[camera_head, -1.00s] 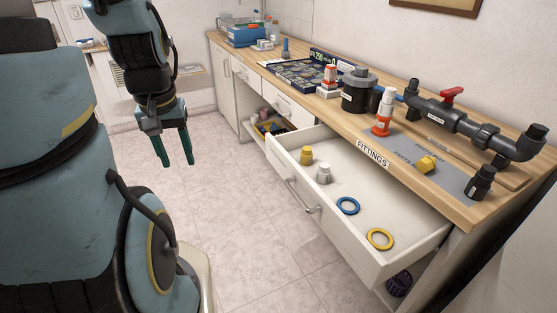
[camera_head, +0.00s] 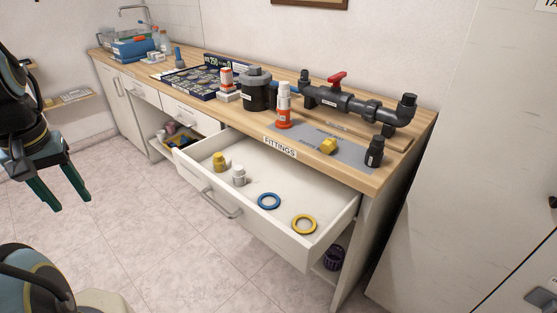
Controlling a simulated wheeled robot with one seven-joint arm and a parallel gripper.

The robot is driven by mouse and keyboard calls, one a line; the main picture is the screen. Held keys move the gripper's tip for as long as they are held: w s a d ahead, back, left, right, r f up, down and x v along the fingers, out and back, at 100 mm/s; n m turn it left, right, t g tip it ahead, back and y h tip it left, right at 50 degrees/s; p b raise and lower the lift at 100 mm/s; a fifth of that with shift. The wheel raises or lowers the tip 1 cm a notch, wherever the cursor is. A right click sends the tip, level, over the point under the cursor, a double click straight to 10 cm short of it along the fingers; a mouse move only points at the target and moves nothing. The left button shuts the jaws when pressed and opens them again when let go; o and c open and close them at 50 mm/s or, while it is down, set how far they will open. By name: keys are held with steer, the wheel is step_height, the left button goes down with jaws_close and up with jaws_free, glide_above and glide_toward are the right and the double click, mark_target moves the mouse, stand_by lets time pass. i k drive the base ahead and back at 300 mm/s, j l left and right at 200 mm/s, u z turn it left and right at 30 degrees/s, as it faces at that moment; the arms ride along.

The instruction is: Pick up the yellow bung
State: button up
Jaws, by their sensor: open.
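Another yellow piece (camera_head: 328,146) lies on the grey mat (camera_head: 300,137) on the counter. My gripper (camera_head: 66,203) hangs at the left over the floor, with its green fingers apart and empty. It is well away from both yellow pieces.
The open drawer (camera_head: 272,238) juts out from the counter and also holds a blue ring (camera_head: 269,201) and a yellow ring (camera_head: 304,224). An orange-and-white bottle (camera_head: 284,107), black canister (camera_head: 256,91) and dark pipework (camera_head: 355,104) crowd the counter. The floor in front is clear.

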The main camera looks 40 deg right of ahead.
mark_target(328, 145)
steer(key=k+l+u, duration=0.15)
steer(key=l, duration=0.25)
steer(key=k+l+u, duration=0.15)
steer(key=l, duration=0.25)
steer(key=k+l+u, duration=0.2)
steer(key=k+l, duration=0.15)
